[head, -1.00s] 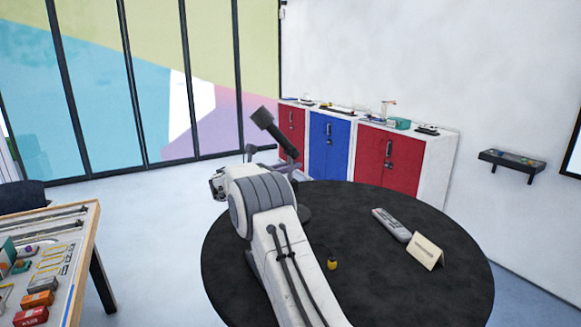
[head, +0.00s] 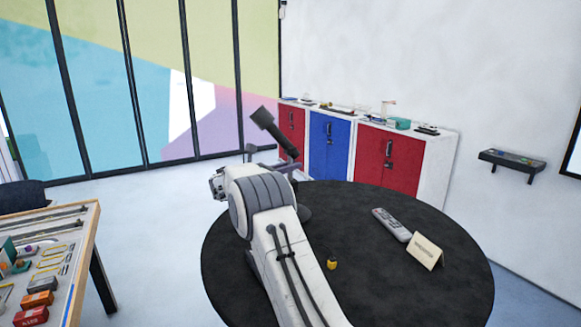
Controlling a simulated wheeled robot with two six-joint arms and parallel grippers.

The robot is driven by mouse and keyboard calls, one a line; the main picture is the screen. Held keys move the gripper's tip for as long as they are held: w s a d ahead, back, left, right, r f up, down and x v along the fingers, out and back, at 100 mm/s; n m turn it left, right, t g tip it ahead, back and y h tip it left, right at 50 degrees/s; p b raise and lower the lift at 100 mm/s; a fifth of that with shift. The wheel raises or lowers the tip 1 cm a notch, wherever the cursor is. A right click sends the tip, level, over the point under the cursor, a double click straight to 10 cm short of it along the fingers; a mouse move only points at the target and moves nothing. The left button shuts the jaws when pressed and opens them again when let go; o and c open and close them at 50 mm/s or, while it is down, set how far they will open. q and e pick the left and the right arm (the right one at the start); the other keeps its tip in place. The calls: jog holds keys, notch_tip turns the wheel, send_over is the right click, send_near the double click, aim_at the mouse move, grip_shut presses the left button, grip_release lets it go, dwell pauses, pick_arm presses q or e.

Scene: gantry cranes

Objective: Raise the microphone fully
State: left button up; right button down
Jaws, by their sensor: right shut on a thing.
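The dark microphone (head: 274,132) stands over the round black table (head: 400,290). Its stem is tilted, with the head up and to the left. Part of its round base (head: 304,213) shows behind my right arm. My right gripper (head: 289,170) is at the lower end of the microphone's stem and is shut on it. My own arm hides most of the gripper and the lower part of the stand. My left gripper is not in view.
A grey remote (head: 391,224), a cream card (head: 425,252) and a small yellow-and-black item (head: 332,263) are on the table. Red and blue cabinets (head: 328,146) stand behind. A side table (head: 75,248) with small goods is at left.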

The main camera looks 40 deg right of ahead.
notch_tip(320, 180, up, 12)
jog(key=p, duration=0.7)
jog(key=c, duration=0.8)
grip_release()
jog(key=shift+f, duration=0.1)
